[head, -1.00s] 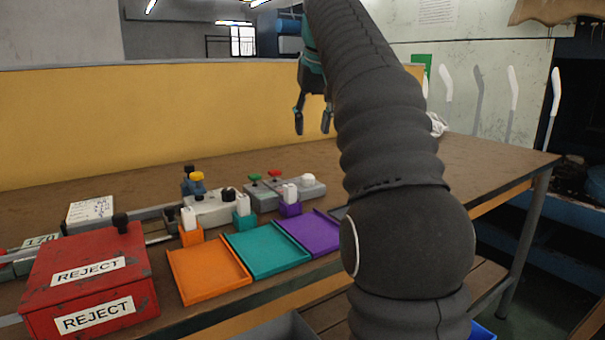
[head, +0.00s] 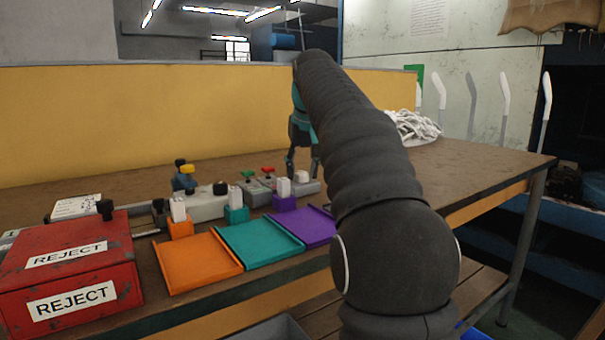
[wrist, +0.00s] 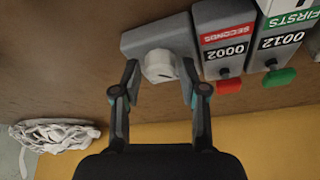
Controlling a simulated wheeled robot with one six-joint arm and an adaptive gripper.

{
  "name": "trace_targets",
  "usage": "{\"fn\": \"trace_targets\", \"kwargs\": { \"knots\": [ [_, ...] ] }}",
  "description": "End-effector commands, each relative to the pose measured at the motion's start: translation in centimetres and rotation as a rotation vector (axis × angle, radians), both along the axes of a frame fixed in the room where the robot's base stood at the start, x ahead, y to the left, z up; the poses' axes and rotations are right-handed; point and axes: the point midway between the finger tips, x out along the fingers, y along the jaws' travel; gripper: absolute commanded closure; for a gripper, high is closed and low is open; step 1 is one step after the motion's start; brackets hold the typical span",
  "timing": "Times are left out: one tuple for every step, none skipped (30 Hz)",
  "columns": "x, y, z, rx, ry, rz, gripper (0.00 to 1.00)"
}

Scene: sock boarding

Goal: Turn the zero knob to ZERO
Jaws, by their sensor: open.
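The white zero knob (wrist: 159,65) sits on a small grey box (wrist: 150,38) in the wrist view. It also shows in the head view (head: 302,176) at the right end of the row of devices. My gripper (wrist: 160,80) is open, with one finger on each side of the knob. I cannot tell whether the fingers touch it. In the head view my gripper (head: 302,172) points down at the knob's box. A dark mark shows on the knob's edge, but its setting is too small to read.
Beside the box stand a red SECONDS counter (wrist: 224,38) reading 0002 and a green FIRSTS counter (wrist: 283,38) reading 0012. Orange (head: 196,262), teal (head: 260,245) and purple (head: 306,227) trays lie in front. A red REJECT box (head: 70,270) is at left. A white pile (head: 412,126) lies at right.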

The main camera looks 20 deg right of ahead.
Motion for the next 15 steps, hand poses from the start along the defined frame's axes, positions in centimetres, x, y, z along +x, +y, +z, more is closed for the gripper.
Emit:
{"fn": "trace_targets", "kwargs": {
  "knots": [
    [0.06,0.00,-0.16,0.000,0.000,0.000,0.57],
    [0.08,0.00,-0.18,0.000,0.000,0.000,0.57],
    [0.08,0.00,-0.20,0.000,0.000,0.000,0.57],
    [0.09,0.00,-0.19,0.000,0.000,0.000,0.57],
    [0.09,0.00,-0.19,0.000,0.000,0.000,0.57],
    [0.09,0.00,-0.17,0.000,0.000,0.000,0.57],
    [0.08,0.00,-0.17,0.000,0.000,0.000,0.57],
    [0.08,0.00,-0.16,0.000,0.000,0.000,0.57],
    [0.08,0.00,-0.16,0.000,0.000,0.000,0.60],
    [0.08,0.00,-0.16,0.000,0.000,0.000,0.67],
    [0.07,0.00,-0.15,0.000,0.000,0.000,0.75],
    [0.07,0.00,-0.15,0.000,0.000,0.000,0.85],
    [0.07,-0.01,-0.15,0.000,0.000,0.000,0.92],
    [0.07,-0.01,-0.15,0.000,0.000,0.000,1.00],
    [0.07,-0.01,-0.15,0.000,0.000,0.000,1.00]
  ]
}}
